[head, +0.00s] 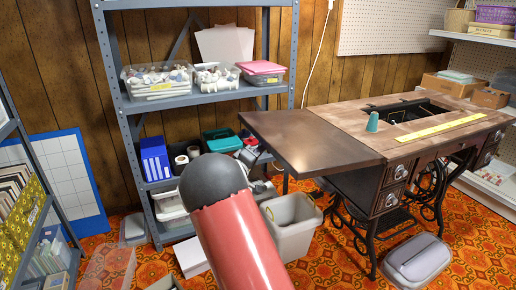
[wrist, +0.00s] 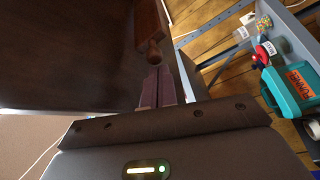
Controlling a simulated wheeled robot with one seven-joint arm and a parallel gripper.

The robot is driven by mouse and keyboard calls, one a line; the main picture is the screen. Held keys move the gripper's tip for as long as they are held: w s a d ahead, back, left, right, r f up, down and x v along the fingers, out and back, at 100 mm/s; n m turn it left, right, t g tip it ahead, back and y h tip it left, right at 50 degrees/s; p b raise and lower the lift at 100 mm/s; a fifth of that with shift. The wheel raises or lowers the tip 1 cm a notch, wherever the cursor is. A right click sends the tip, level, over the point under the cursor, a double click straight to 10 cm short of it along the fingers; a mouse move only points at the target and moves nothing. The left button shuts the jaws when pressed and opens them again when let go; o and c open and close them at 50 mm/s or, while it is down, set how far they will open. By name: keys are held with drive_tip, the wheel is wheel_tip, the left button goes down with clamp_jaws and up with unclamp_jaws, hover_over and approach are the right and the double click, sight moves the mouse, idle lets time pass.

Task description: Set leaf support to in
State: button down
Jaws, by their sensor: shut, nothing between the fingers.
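The treadle sewing cabinet (head: 391,200) stands at the right in the head view, with its side leaf (head: 312,143) raised flat toward the left. In the wrist view the dark underside of the leaf (wrist: 65,55) fills the upper left. The leaf support (wrist: 150,18) appears there as a wooden bar at the top, with a round wooden knob (wrist: 152,52) at its near end. My gripper (wrist: 158,72) is shut and empty, its fingertips just short of the knob; I cannot tell whether they touch. The head view hides my gripper and the support.
A grey metal shelf (head: 200,98) with bins stands behind the leaf. A grey-white bin (head: 292,240) sits on the floor beneath the leaf's near side. A teal thimble-shaped piece (head: 373,122) and a yellow ruler (head: 440,128) lie on the cabinet top. A lidded container (head: 417,262) is by the treadle.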

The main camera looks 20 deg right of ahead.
drive_tip(key=s+d+b, duration=0.1)
drive_tip(key=s+b, duration=0.6)
drive_tip(key=shift+s+d, duration=0.25)
drive_tip(key=shift+s, duration=0.1)
